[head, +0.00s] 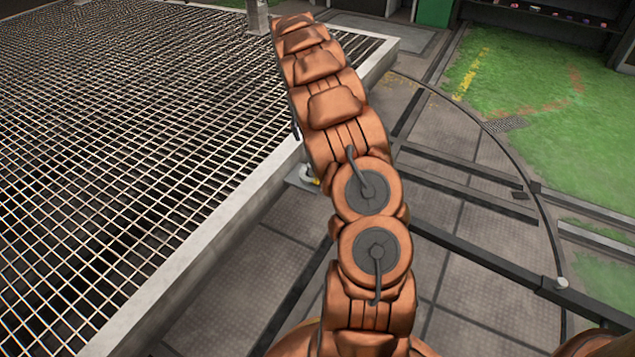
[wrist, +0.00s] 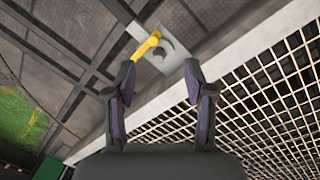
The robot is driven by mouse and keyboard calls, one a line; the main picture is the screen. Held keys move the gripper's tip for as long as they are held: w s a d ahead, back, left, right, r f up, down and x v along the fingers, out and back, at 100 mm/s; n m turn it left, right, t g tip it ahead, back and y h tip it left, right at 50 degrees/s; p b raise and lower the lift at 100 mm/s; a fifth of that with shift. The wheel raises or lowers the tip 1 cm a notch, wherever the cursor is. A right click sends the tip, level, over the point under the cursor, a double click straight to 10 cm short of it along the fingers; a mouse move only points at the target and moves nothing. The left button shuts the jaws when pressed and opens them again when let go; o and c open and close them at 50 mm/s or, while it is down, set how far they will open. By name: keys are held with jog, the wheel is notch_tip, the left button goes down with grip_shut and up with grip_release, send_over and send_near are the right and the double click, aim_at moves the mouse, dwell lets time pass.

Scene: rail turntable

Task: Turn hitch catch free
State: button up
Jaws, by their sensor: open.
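The catch shows in the wrist view as a yellow lever (wrist: 145,47) on a light grey plate (wrist: 178,28) with a round dark knob (wrist: 174,50). In the head view the plate (head: 299,178) sits on the floor beside the grating's frame, mostly hidden behind my arm, with a bit of yellow showing. My gripper (wrist: 159,66) is open in the wrist view, its two dark fingers apart. The lever appears just beyond the fingertips, nearer the left finger. Contact cannot be told. The gripper is hidden behind my arm in the head view.
A raised metal grating (head: 130,120) with a pale frame (head: 225,220) fills the left. Dark rails (head: 485,262) cross the plated floor at right, inside a curved rim (head: 535,180). Green ground (head: 540,95) lies beyond. A small post (head: 257,15) stands at the far grating edge.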

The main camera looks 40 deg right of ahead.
jog(key=shift+t+y, duration=0.5)
jog(key=d+f+b, duration=0.2)
jog(key=f, duration=0.3)
jog(key=w+d+f+b, duration=0.1)
jog(key=d+f+b, duration=0.1)
jog(key=f, duration=0.3)
jog(key=w+d+f+b, duration=0.1)
jog(key=d+f+b, duration=0.1)
jog(key=f, duration=0.3)
jog(key=shift+w+d, duration=0.15)
jog(key=shift+d, duration=0.05)
jog(key=shift+f+b, duration=1.4)
jog(key=shift+f, duration=2.3)
grip_shut()
